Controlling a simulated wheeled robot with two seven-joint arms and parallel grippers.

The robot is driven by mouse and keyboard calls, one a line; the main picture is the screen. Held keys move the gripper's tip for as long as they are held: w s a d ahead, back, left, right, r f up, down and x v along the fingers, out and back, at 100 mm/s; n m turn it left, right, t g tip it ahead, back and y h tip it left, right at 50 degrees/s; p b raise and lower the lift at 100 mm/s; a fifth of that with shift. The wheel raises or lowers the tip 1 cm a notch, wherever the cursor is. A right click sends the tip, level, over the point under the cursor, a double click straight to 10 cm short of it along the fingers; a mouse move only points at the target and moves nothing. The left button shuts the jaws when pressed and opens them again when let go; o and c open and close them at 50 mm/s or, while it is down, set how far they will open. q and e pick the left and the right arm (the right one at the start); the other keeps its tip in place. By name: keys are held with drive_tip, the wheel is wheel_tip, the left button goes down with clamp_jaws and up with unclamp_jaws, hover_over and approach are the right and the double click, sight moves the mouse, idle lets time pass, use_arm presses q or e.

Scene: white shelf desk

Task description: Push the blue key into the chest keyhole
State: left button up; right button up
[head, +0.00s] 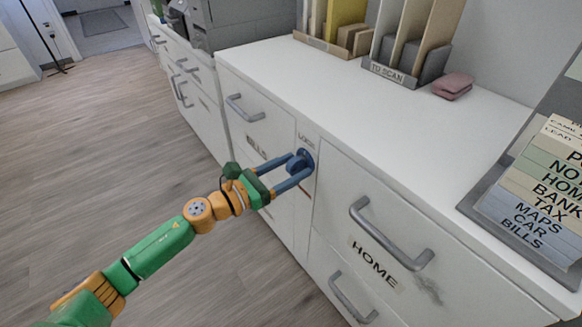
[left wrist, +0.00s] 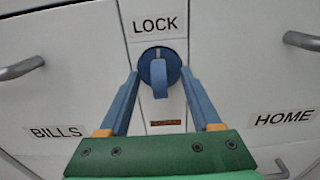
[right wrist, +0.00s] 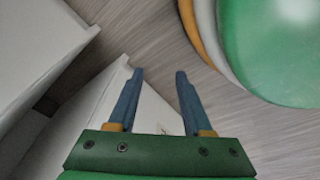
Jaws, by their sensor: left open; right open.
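The blue key (left wrist: 159,80) stands out from a round blue keyhole plate (left wrist: 174,62) under the LOCK label, on the white chest front. In the head view the blue key and plate (head: 301,159) show on the narrow panel between the BILLS and HOME drawers. How deep the key sits cannot be told. My left gripper (head: 297,166) is open, with its fingertips to either side of the key; in the left wrist view (left wrist: 160,84) gaps show between key and fingers. My right gripper (right wrist: 160,76) is open and empty, away from the lock.
Drawer handles stick out at the BILLS drawer (head: 245,109) and the HOME drawer (head: 390,233). On the white top stand a TO SCAN holder (head: 392,75), a pink block (head: 453,86) and a labelled card rack (head: 530,225). Open wooden floor (head: 110,140) lies left of the chest.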

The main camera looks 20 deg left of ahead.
sight(288, 172)
use_arm(q)
drive_tip(key=o, duration=0.3)
drive_tip(key=shift+o, duration=0.2)
drive_tip(key=b+v, duration=0.1)
drive_tip(key=v, duration=0.4)
drive_tip(key=shift+f+b, duration=0.25)
drive_tip(key=shift+b, duration=0.15)
drive_tip(key=shift+s+a+r, duration=0.15)
drive_tip(key=shift+s+a, duration=0.15)
drive_tip(key=shift+s, duration=0.15)
drive_tip(key=shift+r, duration=0.1)
